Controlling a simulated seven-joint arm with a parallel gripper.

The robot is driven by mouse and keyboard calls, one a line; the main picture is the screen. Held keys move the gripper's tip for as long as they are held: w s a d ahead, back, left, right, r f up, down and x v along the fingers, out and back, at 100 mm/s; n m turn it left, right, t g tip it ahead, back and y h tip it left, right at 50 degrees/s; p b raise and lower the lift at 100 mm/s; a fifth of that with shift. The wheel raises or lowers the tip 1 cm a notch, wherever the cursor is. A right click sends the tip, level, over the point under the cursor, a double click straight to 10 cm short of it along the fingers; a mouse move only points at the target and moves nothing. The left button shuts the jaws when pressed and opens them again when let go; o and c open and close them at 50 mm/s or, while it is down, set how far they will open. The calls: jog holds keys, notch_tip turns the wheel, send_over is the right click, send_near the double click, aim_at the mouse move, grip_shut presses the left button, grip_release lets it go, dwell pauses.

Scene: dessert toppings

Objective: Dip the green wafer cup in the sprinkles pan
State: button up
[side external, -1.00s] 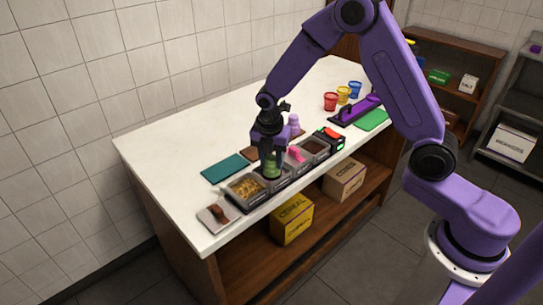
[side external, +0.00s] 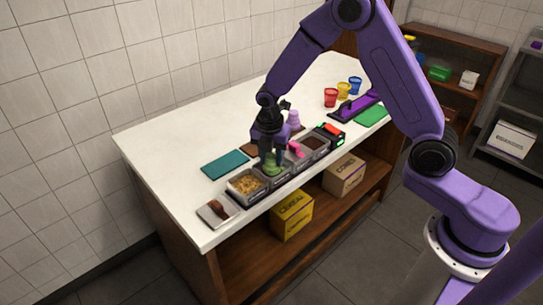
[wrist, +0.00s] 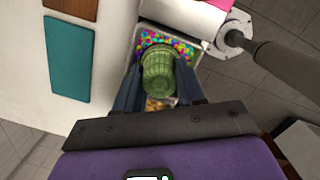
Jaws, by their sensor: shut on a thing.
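My gripper (side external: 270,156) is shut on the green wafer cup (wrist: 157,72), a ribbed cup held between the two fingers. In the side view the cup (side external: 271,163) is at the sprinkles pan, partly hidden by the fingers. The sprinkles pan (wrist: 199,46) holds many-coloured sprinkles, seen around the far end of the cup in the wrist view. The cup is over or in this pan; I cannot tell whether its end touches the sprinkles.
A pan of golden topping (side external: 246,185) stands left of the cup, and a pan of dark topping (side external: 313,143) to the right. A teal mat (side external: 225,165) lies behind the row. Red, yellow and blue cups (side external: 343,90) stand farther back. The left tabletop is clear.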

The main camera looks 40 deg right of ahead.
jog(key=shift+r, duration=0.1)
dwell(0.3)
jog(key=shift+r, duration=1.9)
jog(key=shift+r, duration=2.25)
